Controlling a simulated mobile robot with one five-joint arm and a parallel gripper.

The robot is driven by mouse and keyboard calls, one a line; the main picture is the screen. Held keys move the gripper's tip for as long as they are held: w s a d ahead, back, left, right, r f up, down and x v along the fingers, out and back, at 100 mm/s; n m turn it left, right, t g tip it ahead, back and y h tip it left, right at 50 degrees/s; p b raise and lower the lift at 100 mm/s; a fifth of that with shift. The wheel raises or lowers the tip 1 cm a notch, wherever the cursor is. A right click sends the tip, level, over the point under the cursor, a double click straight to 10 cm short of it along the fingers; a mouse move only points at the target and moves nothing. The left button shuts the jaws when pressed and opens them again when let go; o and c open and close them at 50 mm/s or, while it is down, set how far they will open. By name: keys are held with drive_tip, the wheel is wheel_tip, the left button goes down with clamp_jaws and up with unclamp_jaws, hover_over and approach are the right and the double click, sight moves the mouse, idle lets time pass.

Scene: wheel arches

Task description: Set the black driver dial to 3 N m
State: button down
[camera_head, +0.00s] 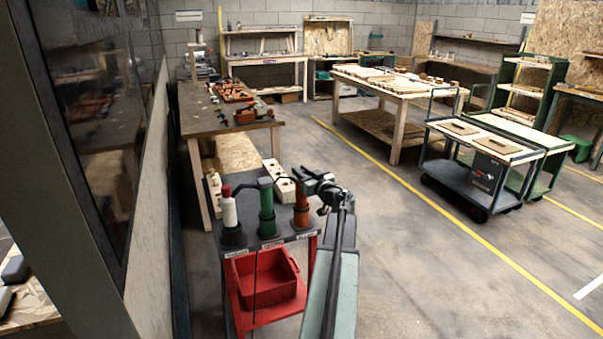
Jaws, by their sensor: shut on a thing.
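Three upright tool-like drivers stand in a row on a small red-framed cart (286,237). The left one is white with a red top and black base (229,211). The middle one is green (266,208), and the right one is orange-brown (301,207). I cannot tell which is the black driver, and no dial marking is readable. My gripper (309,183) is at the top of the orange-brown driver and appears shut on it. The jaws are small and dark here, so the exact contact is hidden.
A red bin (268,281) sits on the cart below the drivers. A workbench (205,118) with orange and dark tools stands behind. A wall panel (160,200) closes the left side. The floor right of my arm is clear up to a wheeled cart (480,165).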

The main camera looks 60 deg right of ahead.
drive_tip(key=shift+n+t+y, duration=0.3)
drive_tip(key=shift+n+y, duration=0.1)
drive_tip(key=shift+y, duration=0.2)
drive_tip(key=c, duration=1.2)
unclamp_jaws()
drive_tip(key=v, duration=0.7)
drive_tip(key=shift+s+a, duration=0.2)
drive_tip(key=shift+s, duration=0.15)
